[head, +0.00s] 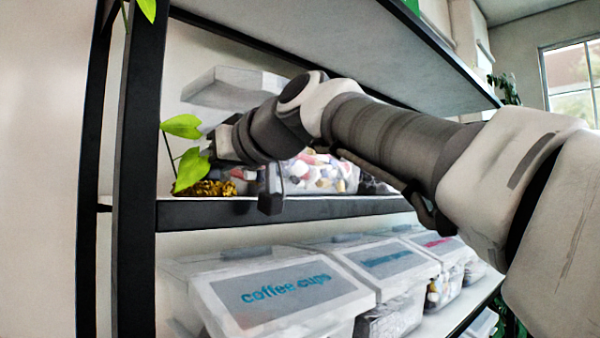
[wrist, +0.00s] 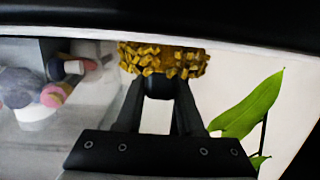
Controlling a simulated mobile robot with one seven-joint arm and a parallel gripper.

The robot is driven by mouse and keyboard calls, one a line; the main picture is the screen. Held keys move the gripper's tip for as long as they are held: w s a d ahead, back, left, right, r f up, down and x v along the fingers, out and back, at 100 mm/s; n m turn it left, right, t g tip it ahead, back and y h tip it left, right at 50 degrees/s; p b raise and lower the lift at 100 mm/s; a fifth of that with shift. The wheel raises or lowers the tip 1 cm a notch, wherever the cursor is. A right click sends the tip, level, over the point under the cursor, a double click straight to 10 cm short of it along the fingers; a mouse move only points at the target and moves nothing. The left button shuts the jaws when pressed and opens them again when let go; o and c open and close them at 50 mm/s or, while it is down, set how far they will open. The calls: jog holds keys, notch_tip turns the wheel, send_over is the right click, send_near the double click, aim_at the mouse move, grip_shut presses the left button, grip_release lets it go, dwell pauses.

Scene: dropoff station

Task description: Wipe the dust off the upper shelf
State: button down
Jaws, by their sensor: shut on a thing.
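My gripper (wrist: 159,88) is shut on a yellow-brown shaggy duster (wrist: 165,60), which shows between and beyond the fingertips in the wrist view. In the head view, the duster (head: 212,188) is at the left end of the shelf (head: 330,207) at mid-height, low against its top surface, beside the left upright. Whether it presses on the board I cannot tell. My arm reaches in from the right; the fingers are mostly hidden in the head view. Another shelf board (head: 340,50) is above. I cannot make out dust on either board.
A clear bin of colourful items (head: 318,172) stands right of the duster. Green leaves (head: 190,170) hang close by, next to the black upright (head: 137,170). Labelled bins, one reading "coffee cups" (head: 285,290), fill the shelf below. The board above limits headroom.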

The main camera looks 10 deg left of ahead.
jog(key=shift+r, duration=0.1)
notch_tip(320, 180, up, 4)
jog(key=p, duration=0.3)
jog(key=shift+r+p, duration=0.1)
jog(key=shift+p, duration=0.2)
jog(key=shift+d, duration=0.1)
dwell(0.3)
